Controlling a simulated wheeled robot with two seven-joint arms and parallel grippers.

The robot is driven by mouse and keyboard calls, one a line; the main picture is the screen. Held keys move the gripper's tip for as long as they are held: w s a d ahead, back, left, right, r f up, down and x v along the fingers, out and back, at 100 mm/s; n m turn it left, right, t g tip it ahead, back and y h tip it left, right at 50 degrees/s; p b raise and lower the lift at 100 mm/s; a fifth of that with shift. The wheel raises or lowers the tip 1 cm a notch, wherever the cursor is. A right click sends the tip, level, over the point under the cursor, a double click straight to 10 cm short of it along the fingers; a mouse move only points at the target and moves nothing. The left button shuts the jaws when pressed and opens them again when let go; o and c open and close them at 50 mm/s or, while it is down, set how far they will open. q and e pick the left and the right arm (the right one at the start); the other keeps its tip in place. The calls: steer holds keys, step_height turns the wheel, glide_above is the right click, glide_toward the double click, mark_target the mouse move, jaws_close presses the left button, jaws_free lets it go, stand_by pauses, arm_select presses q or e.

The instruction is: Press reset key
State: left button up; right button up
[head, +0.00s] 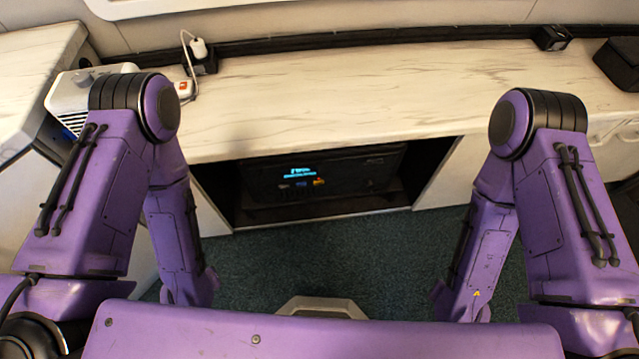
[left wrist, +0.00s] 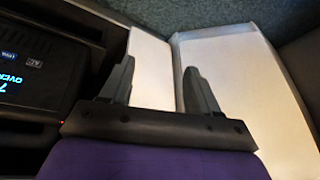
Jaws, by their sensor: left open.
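A black device (head: 335,175) sits in the open recess under the counter, with a lit cyan display (head: 299,172). Below the display is a row of small keys, including an orange one (head: 319,182); I cannot read which is the reset key. In the left wrist view the device (left wrist: 50,50) is at the left, with part of its display (left wrist: 8,88) and small labelled keys (left wrist: 35,62). My left gripper (left wrist: 155,78) is open and empty, to the right of the device and apart from it, over a pale panel. My right gripper is not in view.
The marble-patterned counter (head: 340,90) spans above the recess. A white appliance (head: 85,88) and a socket with a plugged cable (head: 199,55) stand at the left. A black box (head: 618,62) is at the far right. Dark carpet (head: 330,255) lies clear before the recess.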

arm_select(q)
jaws_close()
stand_by(1.5)
